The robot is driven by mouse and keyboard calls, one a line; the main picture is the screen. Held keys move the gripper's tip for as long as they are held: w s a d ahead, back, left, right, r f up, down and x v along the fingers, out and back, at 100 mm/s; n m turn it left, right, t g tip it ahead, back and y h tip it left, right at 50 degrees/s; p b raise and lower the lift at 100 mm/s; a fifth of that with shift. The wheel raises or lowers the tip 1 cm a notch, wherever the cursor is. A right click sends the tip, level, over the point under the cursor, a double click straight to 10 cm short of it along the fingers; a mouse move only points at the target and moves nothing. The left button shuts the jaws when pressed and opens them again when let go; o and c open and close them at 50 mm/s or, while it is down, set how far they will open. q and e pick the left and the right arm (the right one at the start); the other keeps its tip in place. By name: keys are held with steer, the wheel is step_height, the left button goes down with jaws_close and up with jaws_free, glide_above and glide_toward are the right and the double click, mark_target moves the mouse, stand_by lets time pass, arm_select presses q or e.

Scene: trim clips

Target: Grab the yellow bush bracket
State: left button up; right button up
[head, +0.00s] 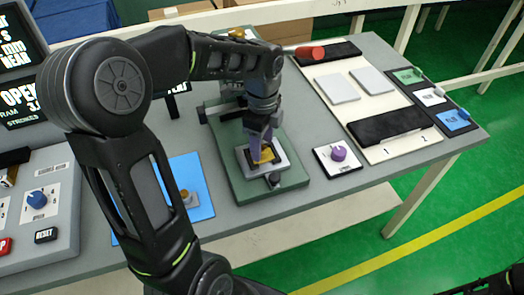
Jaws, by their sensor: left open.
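A yellow piece, which looks like the yellow bush bracket (267,156), sits on the light grey plate (281,160) of the green fixture (235,186) on the table. My left gripper (262,150) points down right over it, with its purple-grey fingers open at the piece. The fingers and wrist hide part of the yellow piece. I cannot tell whether the fingers touch it. My right gripper is not in view; only a dark piece, perhaps of my right arm, shows at the bottom right corner.
Right of the fixture is a purple knob (338,152) on a white plate. A cream board (370,105) carries grey plates and black bars. A red cylinder (310,52) lies behind. A blue mat (200,205) and a control panel (55,200) are at left. My left arm hides the table's left middle.

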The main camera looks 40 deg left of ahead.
arm_select(q)
steer(key=shift+f, duration=0.4)
jaws_close()
stand_by(0.7)
